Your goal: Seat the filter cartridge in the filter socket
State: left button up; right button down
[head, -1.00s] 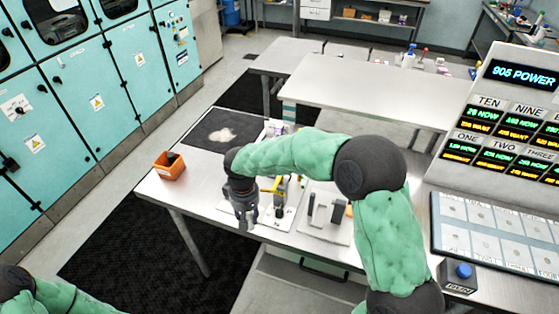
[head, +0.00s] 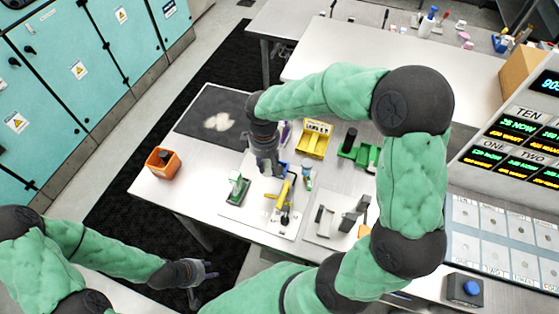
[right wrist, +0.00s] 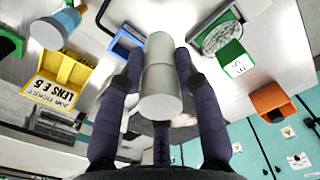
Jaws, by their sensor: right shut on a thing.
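My right gripper (right wrist: 160,85) is shut on a light grey cylinder, which I take to be the filter cartridge (right wrist: 160,75). In the right wrist view the cylinder lies between the two dark fingers, its round end toward the camera. In the head view the right gripper (head: 270,167) is above the workbench, and its fingers hide most of the cylinder. A blue fixture (right wrist: 124,40) and a green fixture (right wrist: 220,30) with a round meshed part lie below it on either side. I cannot tell which is the filter socket. My left gripper (head: 197,282) is empty and looks open, off the bench's near edge.
An orange bin (head: 162,163) stands at the bench's left. A black mat (head: 190,125) lies behind it. A yellow bin (head: 313,140), green blocks (head: 362,152), a yellow-handled tool (head: 284,195) and a pale plate with grey uprights (head: 330,228) crowd the right.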

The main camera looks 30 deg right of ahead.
send_over(280, 162)
jog(key=s+a, duration=0.2)
notch_tip(280, 162, down, 6)
jog(key=shift+d+f, duration=0.3)
jog(key=shift+f, duration=0.1)
notch_tip(280, 162, down, 4)
jog(key=shift+w+d+r+b, duration=0.15)
jog(key=shift+r+b, duration=0.1)
jog(key=shift+b, duration=0.2)
jog(key=shift+f, duration=0.15)
jog(key=c, duration=0.9)
grip_release()
